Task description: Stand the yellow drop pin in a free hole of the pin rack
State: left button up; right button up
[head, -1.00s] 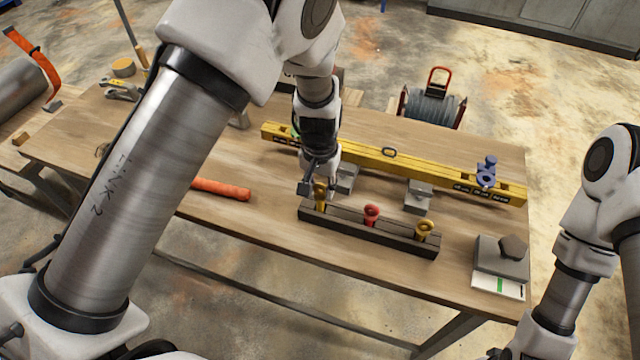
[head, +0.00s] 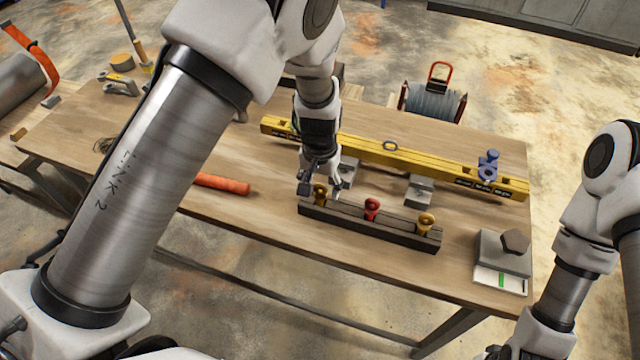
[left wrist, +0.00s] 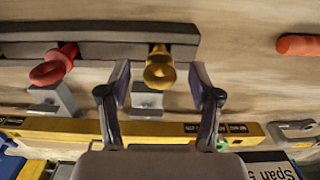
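The pin rack (head: 372,228) is a long dark bar on the wooden table. A yellow drop pin (head: 320,196) stands upright in its left end in the head view, and it also shows in the left wrist view (left wrist: 159,70). A red pin (head: 372,208) stands near the middle and another yellow pin (head: 426,222) near the right end. My left gripper (head: 322,188) is open, with its fingers apart on either side of the left yellow pin. In the left wrist view, gaps show between that pin and both fingers. My right gripper is out of view.
A yellow spirit level (head: 400,160) lies behind the rack, with grey blocks (head: 419,193) between them. An orange rod (head: 222,185) lies left of the rack. A grey box (head: 503,253) sits at the right. The front strip of the table is clear.

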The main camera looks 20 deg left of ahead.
pick_arm(q)
jog(key=shift+r, duration=0.1)
notch_tip(320, 180, up, 12)
dwell(0.5)
jog(key=shift+s, duration=0.1)
jog(key=s+a+f+n+g+b, duration=0.1)
jog(key=s+a+f+g+b, duration=0.1)
jog(key=s+f, duration=0.65)
jog(key=s+a+f+g+b, duration=0.1)
jog(key=s+a+f+g, duration=0.3)
jog(key=f, duration=0.8)
jog(key=s+a+f+t+b, duration=0.1)
jog(key=s+a+f, duration=0.1)
jog(key=s+f, duration=0.6)
jog(key=s+a+f+t+b, duration=0.15)
jog(key=s+f, duration=0.25)
jog(key=s, duration=0.7)
jog(key=w+t, duration=0.2)
jog(key=w, duration=0.1)
jog(key=w+t, duration=0.1)
jog(key=w, duration=0.1)
jog(key=shift+a+r+t, duration=0.15)
jog(key=shift+r+t, duration=0.1)
jog(key=shift+r, duration=0.05)
